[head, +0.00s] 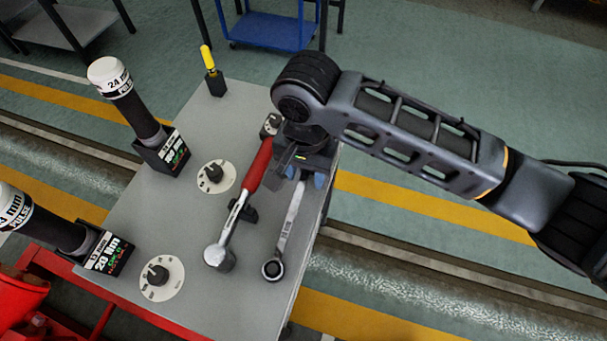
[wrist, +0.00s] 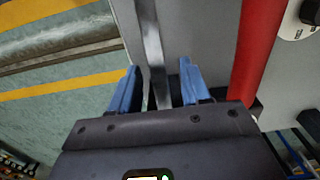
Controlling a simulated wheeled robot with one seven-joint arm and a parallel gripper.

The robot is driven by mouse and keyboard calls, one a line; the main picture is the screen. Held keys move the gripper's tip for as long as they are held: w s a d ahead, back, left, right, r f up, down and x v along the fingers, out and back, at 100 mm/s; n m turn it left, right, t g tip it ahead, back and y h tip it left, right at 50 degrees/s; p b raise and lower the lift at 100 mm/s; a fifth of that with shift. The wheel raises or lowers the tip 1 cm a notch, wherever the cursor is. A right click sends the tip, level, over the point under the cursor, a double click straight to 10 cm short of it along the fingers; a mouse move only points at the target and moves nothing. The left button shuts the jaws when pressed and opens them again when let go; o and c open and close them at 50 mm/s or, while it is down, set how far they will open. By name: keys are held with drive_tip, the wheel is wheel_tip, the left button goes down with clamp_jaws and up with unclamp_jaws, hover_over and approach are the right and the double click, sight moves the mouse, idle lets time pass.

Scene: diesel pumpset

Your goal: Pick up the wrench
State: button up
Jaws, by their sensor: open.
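The silver wrench (head: 290,225) lies on the grey tabletop near its right edge, its ring end toward the front. Its far end is hidden under my gripper (head: 307,180) in the head view. In the wrist view, the wrench shaft (wrist: 152,45) runs between the two blue fingers of my gripper (wrist: 158,66), nearer the left finger. The fingers are open and apart from each other. I cannot tell how far they are above the tabletop.
A red-handled tool (head: 257,166) lies close to the left of the wrench; its handle also shows in the wrist view (wrist: 257,45). Round dials (head: 162,277) and black holders with tools (head: 163,153) stand further left. A blue cart (head: 268,30) is behind the table (head: 150,215).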

clamp_jaws()
idle(0.4)
idle(1.0)
